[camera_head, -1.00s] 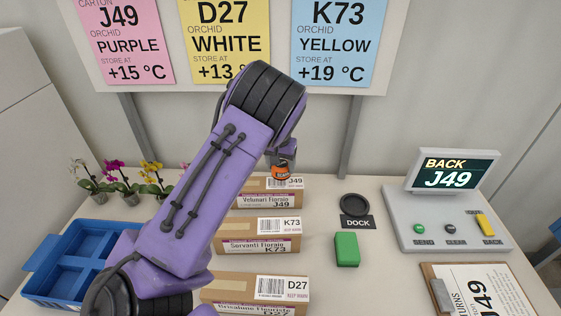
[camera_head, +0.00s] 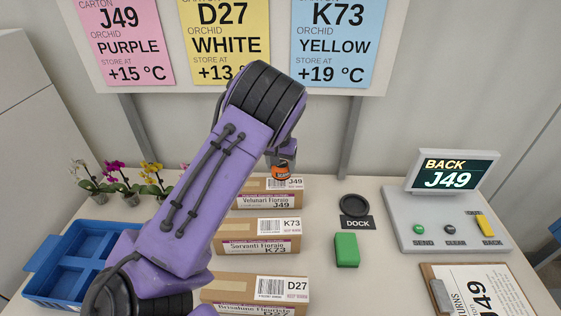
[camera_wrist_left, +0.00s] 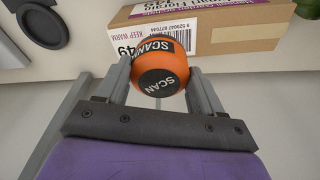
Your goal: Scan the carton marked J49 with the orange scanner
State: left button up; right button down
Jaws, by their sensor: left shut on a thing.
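The carton marked J49 (camera_head: 258,202) is the farthest of the brown cartons on the table, its label facing the front. My left gripper (camera_wrist_left: 158,82) is shut on the orange scanner (camera_wrist_left: 172,56), a round body with black SCAN patches. My left arm hides the left side of the carton. My right gripper is out of view.
The K73 carton (camera_head: 245,247) and D27 carton (camera_head: 240,306) stand nearer. At right are the empty dock (camera_head: 354,206), a green block (camera_head: 346,250), a clipboard (camera_head: 437,293) and a console whose screen (camera_head: 450,172) reads BACK J49. A blue tray (camera_head: 40,268) and orchids are at left.

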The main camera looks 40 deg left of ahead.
pick_arm(q)
notch_tip(320, 180, up, 8)
jog(key=p, duration=0.6)
jog(key=shift+f+p, duration=0.1)
jog(key=shift+p, duration=0.3)
jog(key=shift+r, duration=0.25)
jog(key=shift+r+b, duration=0.3)
jog(key=shift+r, duration=0.45)
